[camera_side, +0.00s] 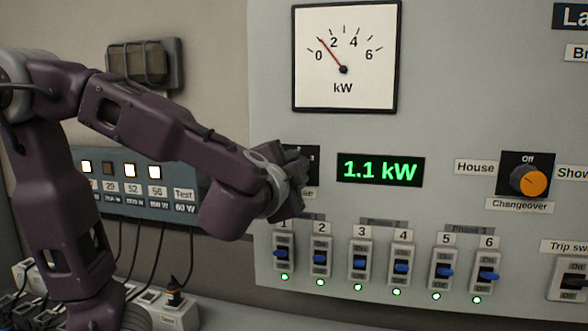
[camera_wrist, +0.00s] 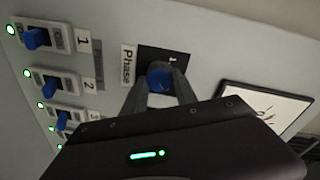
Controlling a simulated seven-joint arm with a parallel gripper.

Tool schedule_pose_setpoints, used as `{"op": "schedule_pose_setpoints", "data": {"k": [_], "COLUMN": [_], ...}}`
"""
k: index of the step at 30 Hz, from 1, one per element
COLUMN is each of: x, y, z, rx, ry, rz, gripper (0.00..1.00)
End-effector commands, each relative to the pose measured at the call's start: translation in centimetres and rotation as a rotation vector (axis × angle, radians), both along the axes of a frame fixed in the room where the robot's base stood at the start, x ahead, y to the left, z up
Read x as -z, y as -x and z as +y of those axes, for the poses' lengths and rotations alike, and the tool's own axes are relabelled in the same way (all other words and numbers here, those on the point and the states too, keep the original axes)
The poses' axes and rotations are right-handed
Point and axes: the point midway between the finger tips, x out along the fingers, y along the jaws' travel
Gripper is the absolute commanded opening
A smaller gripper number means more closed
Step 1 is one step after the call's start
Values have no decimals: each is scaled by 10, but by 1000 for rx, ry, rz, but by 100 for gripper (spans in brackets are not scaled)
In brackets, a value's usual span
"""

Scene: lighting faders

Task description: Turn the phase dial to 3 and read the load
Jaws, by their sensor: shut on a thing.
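The phase dial (camera_wrist: 159,74) is a blue knob on a black plate with a "Phase" label beside it in the wrist view. My gripper (camera_wrist: 161,88) is shut on this knob, one finger on each side. In the side view my gripper (camera_side: 297,168) covers the knob and most of its plate. Which number the dial points at cannot be told. The green load display (camera_side: 380,171) reads 1.1 kW. The kW needle meter (camera_side: 345,57) above it points between 0 and 2.
A row of numbered breakers (camera_side: 361,264) with blue levers and lit green lamps runs below the dial. An orange changeover knob (camera_side: 529,181) is at the right. A lamp panel (camera_side: 130,188) and a power strip (camera_side: 172,308) with cables lie at the left.

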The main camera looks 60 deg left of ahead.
Motion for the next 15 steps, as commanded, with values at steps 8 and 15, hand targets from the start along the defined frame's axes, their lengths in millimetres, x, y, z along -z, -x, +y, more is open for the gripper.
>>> {"op": "schedule_pose_setpoints", "data": {"k": [8, 15], "x": [1, 1], "y": [0, 0], "z": [0, 0], "rx": [0, -1], "ry": [-80, -107], "rz": [83, 111], "gripper": [0, 0]}}
